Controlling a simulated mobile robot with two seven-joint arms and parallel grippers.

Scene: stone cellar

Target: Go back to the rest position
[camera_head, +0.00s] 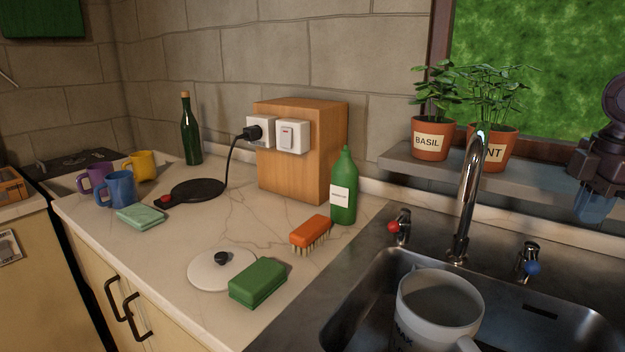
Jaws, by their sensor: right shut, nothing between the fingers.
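My right gripper (592,208) shows at the right edge of the head view, pointing down with bluish fingertips. Its fingers are together and hold nothing. It hangs in front of the wall, to the right of the window-ledge plants and above the right part of the sink. It appears apart from everything around it. The rest of the right arm is cut off by the picture's edge. My left gripper is out of view.
The steel sink (345,300) holds a large white mug (422,292) below the faucet (468,195). Two potted herbs (430,142) stand on the ledge. The counter carries a green bottle (343,190), an orange brush (311,230), a green sponge (257,283) and a lid (205,268).

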